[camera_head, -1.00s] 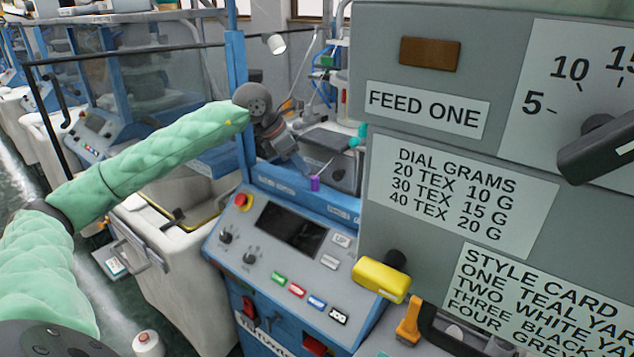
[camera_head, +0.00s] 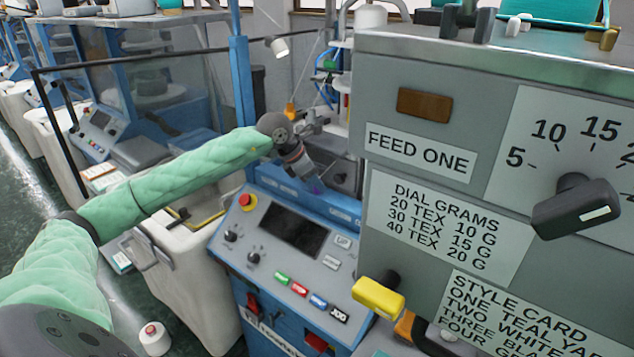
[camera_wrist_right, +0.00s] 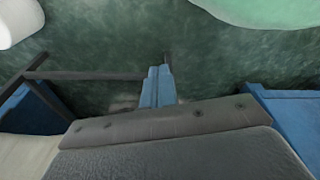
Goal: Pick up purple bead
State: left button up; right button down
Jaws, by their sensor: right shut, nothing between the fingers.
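The purple bead (camera_head: 315,186) shows as a small purple patch on the blue machine's ledge in the head view, partly hidden by my left gripper. My left gripper (camera_head: 311,178), at the end of the green-sleeved arm, points down and right, its tips at or just above the bead. Its fingers are small and dark here, so I cannot tell whether they are open or touch the bead. My right gripper (camera_wrist_right: 170,140) shows in the right wrist view as a grey body across the bottom, shut and empty. It is not in the head view.
A grey cabinet (camera_head: 425,235) with labels, a yellow knob (camera_head: 379,297) and a black dial lever (camera_head: 576,208) fills the right side. A blue control panel (camera_head: 290,255) stands below the ledge. A white spool (camera_head: 154,339) is at the lower left, near open floor.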

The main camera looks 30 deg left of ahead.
pick_arm(q)
jog(key=shift+w+d+f, duration=0.1)
jog(key=shift+d+f, duration=0.05)
jog(key=shift+f, duration=0.05)
pick_arm(e)
jog(key=shift+d+f, duration=0.1)
jog(key=shift+f, duration=0.1)
pick_arm(q)
grip_shut()
jog(key=shift+r, duration=0.1)
pick_arm(e)
jog(key=shift+d, duration=0.15)
